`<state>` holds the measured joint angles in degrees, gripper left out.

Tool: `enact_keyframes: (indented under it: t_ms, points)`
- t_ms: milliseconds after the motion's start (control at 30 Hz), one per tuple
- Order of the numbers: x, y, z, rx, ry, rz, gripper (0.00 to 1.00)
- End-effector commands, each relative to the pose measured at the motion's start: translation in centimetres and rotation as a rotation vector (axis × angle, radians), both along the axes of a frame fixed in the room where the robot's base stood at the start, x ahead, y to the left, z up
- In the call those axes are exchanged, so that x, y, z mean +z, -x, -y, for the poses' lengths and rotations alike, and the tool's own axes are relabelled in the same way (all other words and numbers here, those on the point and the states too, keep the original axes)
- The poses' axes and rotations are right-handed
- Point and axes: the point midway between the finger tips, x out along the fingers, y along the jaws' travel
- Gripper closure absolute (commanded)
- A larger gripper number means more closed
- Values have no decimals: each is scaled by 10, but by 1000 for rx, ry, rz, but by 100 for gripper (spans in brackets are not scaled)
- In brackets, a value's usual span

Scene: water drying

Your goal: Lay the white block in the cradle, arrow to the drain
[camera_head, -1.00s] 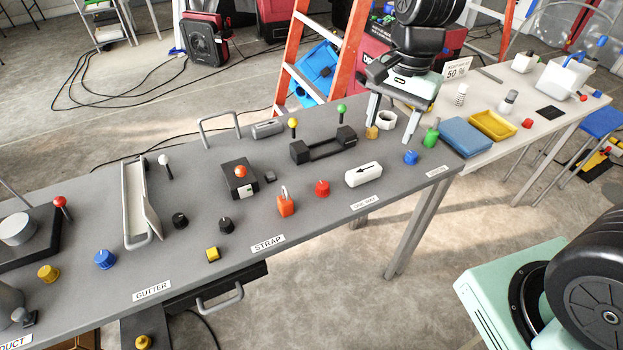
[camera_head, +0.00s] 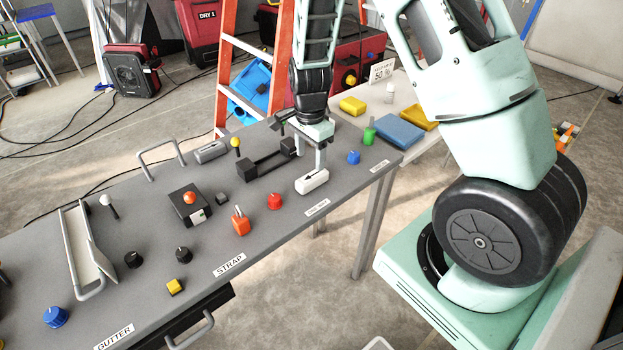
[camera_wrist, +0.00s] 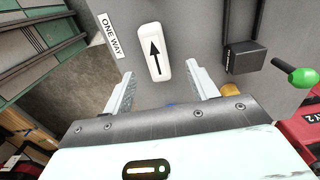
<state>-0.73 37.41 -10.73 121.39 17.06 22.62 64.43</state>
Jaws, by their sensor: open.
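The white block (camera_head: 312,181) with a black arrow on top lies on the grey bench near its front edge, by the ONE WAY label. In the wrist view the block (camera_wrist: 154,52) lies ahead of and between the open fingers of my gripper (camera_wrist: 156,92), and its arrow points away from my gripper. In the head view my gripper (camera_head: 320,155) hangs just above and behind the block; contact cannot be told. The black cradle (camera_head: 265,163) stands behind and left of the block, with a yellow-topped pin at its left end. In the wrist view one cradle end (camera_wrist: 245,57) shows beside the green-topped pin (camera_wrist: 296,73).
A red knob (camera_head: 274,201) and an orange padlock-like piece (camera_head: 240,222) stand left of the block. The ONE WAY label (camera_wrist: 110,35) lies beside the block.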

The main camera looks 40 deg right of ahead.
Motion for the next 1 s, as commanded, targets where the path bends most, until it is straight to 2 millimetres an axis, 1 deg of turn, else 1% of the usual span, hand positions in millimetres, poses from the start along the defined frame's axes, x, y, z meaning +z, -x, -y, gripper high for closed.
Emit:
enact_keyframes:
  t_ms: [100, 267, 467, 600, 700, 900, 933, 967, 1000]
  points:
    - [-11, 0, 0, -1, 0, 0, 42]
    - [-19, 1, 0, 0, 0, -1, 42]
    - [-45, 8, 2, -1, -2, -4, 42]
    - [-61, 7, 2, 1, 0, -1, 42]
    - [-66, 7, 1, 1, -1, -1, 42]
    - [-66, 6, 1, 1, 0, 1, 42]
    - [-66, 6, 1, 1, 0, 1, 45]
    - [-66, 6, 1, 1, 0, 1, 53]
    - [-66, 6, 1, 1, 0, 1, 64]
